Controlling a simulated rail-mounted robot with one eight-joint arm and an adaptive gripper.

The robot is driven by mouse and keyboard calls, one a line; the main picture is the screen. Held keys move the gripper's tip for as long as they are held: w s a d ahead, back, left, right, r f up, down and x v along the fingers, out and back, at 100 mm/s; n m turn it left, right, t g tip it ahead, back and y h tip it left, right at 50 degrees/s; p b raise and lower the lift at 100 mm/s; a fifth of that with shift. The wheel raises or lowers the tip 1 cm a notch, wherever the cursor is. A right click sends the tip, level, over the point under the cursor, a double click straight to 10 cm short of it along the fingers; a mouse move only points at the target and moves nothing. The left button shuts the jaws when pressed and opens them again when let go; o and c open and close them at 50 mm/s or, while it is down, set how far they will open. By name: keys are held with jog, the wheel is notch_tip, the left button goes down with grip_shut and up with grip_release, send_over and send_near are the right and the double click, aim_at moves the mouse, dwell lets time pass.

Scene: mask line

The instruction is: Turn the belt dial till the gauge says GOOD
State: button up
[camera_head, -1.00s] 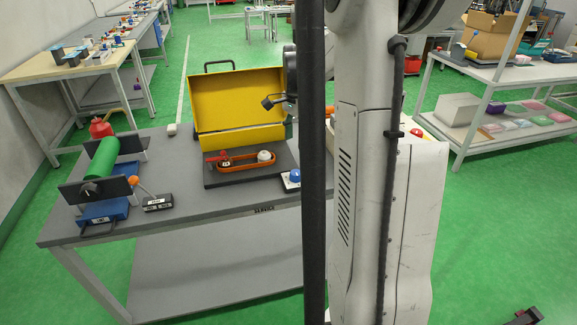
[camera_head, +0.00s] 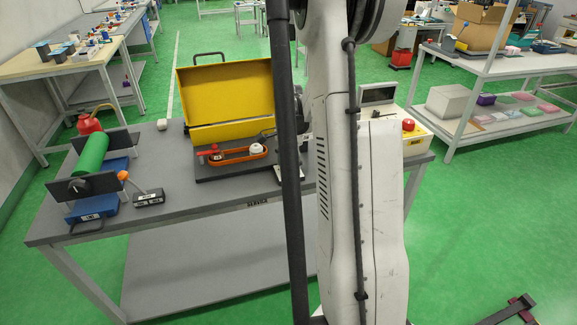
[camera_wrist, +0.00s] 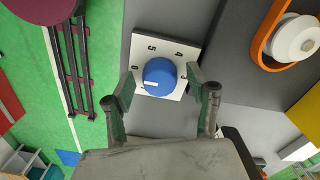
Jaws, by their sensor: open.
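The belt dial is a round blue knob (camera_wrist: 160,72) on a white numbered plate (camera_wrist: 146,44), seen in the wrist view. A short white mark on the knob points left. My gripper (camera_wrist: 159,80) is open, with one finger on each side of the knob; I cannot tell whether they touch it. In the head view my arm hides the knob. The orange belt (camera_head: 236,157) loops around a white pulley (camera_head: 257,149) on a dark base, with a red piece (camera_head: 208,152) at its left end. I cannot make out a gauge reading.
A yellow open case (camera_head: 225,95) stands behind the belt base. A green roller (camera_head: 90,154) on a blue stand and a small black labelled box (camera_head: 149,198) are at the left. A white console with a red button (camera_head: 408,125) stands right. The table's front middle is clear.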

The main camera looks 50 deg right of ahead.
jog(key=shift+f, duration=0.1)
jog(key=c, duration=1.1)
jog(key=shift+c, duration=0.2)
